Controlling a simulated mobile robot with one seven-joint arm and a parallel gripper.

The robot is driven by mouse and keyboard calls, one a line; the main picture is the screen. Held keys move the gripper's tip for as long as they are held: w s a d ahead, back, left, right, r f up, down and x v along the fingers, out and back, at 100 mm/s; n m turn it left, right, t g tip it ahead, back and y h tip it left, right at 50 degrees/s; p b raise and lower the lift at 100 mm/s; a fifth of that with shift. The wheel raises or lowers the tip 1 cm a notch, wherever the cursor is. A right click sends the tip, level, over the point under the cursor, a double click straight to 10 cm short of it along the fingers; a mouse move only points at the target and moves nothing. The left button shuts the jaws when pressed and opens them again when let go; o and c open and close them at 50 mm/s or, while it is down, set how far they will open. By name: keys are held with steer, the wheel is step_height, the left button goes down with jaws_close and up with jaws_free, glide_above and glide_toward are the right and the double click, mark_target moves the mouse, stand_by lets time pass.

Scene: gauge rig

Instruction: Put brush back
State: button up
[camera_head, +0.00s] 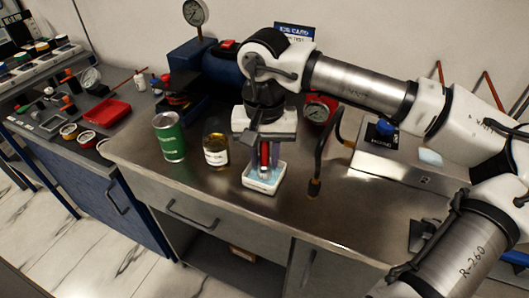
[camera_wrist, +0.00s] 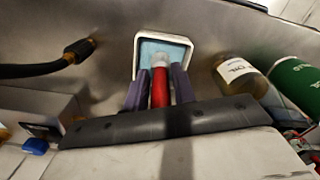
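The brush (camera_head: 265,155) has a red handle and points downward between my gripper's fingers. In the wrist view the brush (camera_wrist: 160,87) shows its red handle and a pale end over the tray. My gripper (camera_head: 265,162) points down, its purple-grey fingers close against both sides of the handle; in the wrist view the gripper (camera_wrist: 160,82) looks shut on it. A small white tray (camera_head: 262,187) with a light-blue inside lies directly below. The tray also shows in the wrist view (camera_wrist: 138,52). Whether the brush tip touches the tray's inside is unclear.
A green can (camera_head: 170,137) and an amber labelled bottle (camera_head: 216,151) stand left of the tray.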

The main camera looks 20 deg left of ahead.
steer(key=shift+o, duration=1.1)
step_height(320, 180, up, 12)
steer(key=shift+r, duration=0.25)
